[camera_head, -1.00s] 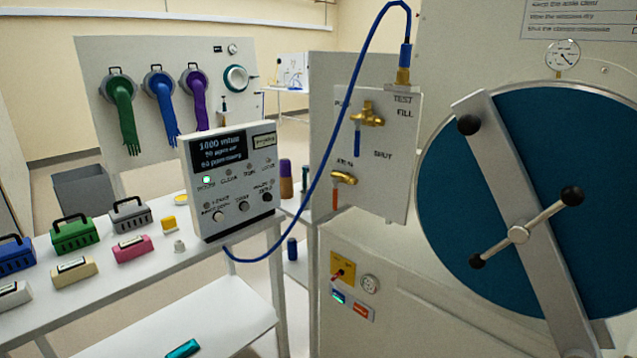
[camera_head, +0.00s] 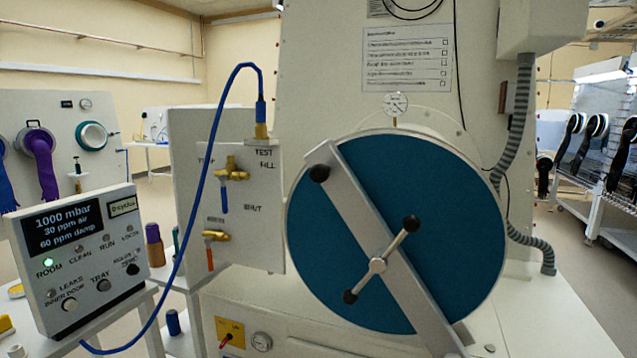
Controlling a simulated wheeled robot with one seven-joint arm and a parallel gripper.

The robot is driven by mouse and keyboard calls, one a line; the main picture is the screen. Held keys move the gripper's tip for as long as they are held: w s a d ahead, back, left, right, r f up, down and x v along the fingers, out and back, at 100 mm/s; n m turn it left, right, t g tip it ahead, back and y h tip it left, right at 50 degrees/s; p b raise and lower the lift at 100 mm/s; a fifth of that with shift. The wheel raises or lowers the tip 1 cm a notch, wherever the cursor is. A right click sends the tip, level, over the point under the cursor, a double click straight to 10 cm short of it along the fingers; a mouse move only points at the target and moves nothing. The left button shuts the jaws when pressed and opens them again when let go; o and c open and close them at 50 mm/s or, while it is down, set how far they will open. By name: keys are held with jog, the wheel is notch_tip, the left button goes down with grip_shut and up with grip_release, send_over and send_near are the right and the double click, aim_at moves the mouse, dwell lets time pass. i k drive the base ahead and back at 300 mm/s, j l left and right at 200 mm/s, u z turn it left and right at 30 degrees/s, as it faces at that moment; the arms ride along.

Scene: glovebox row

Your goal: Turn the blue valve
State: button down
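The blue valve is a small brass valve (camera_head: 232,174) with a blue lever handle (camera_head: 224,199) hanging straight down. It sits on a light panel (camera_head: 262,220) left of the large round door, below the brass fitting where the blue hose (camera_head: 217,120) ends. A second brass valve (camera_head: 216,236) with an orange-red handle (camera_head: 210,259) hangs below it. The words TEST, FILL and SHUT are printed beside the blue valve. My gripper is not in view.
A large teal round door (camera_head: 450,220) with a diagonal grey bar and a black-knobbed handle (camera_head: 378,265) fills the centre. A control box (camera_head: 85,265) reading 1000 mbar stands at left on a white bench. The blue hose loops between box and panel. Open floor (camera_head: 575,270) shows at right.

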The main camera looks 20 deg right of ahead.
aim_at(222, 178)
jog(key=i+j, duration=0.25)
jog(key=i, duration=0.15)
jog(key=i+j, duration=0.25)
jog(key=i, duration=0.15)
